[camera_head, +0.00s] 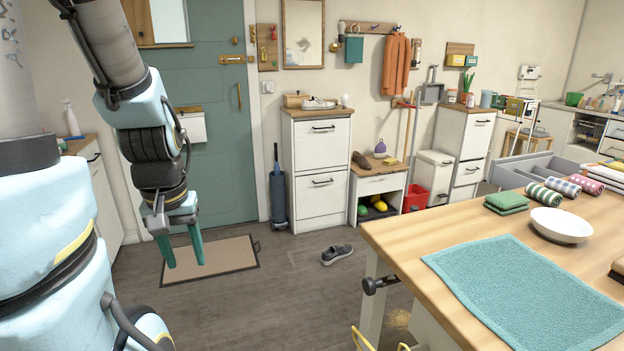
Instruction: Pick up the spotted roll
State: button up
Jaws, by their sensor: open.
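Three small patterned rolls lie side by side at the far part of the wooden table. The nearest is green and white striped (543,194). The middle one is blue-grey and pale with a fine pattern (562,186), and the far one is red and white checked (587,184). The patterns are too small to tell surely which one is spotted; the middle one could be. My gripper (183,252) hangs at the left with its two teal fingers pointing down, apart and empty. It is over the floor near the doormat, far from the rolls.
The table (400,237) also holds a teal towel (530,290), a white bowl (561,225), folded green cloths (507,202) and a grey divided tray (510,172) behind the rolls. A shoe (337,254) lies on the open floor between my gripper and the table.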

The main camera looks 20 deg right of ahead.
aim_at(589, 185)
jog(key=i+l+z, duration=0.1)
jog(key=i+z, duration=0.15)
jog(key=i, duration=0.45)
jog(key=i+z, duration=0.25)
jog(key=i, duration=0.4)
jog(key=i+j+z, duration=0.25)
jog(key=i, duration=0.45)
jog(key=i+l+z, duration=0.15)
jog(key=i+z, duration=0.35)
jog(key=i+j+z, duration=0.15)
jog(key=i+z, duration=0.35)
jog(key=i+j+z, duration=0.3)
jog(key=i+z, duration=0.2)
jog(key=i, duration=0.15)
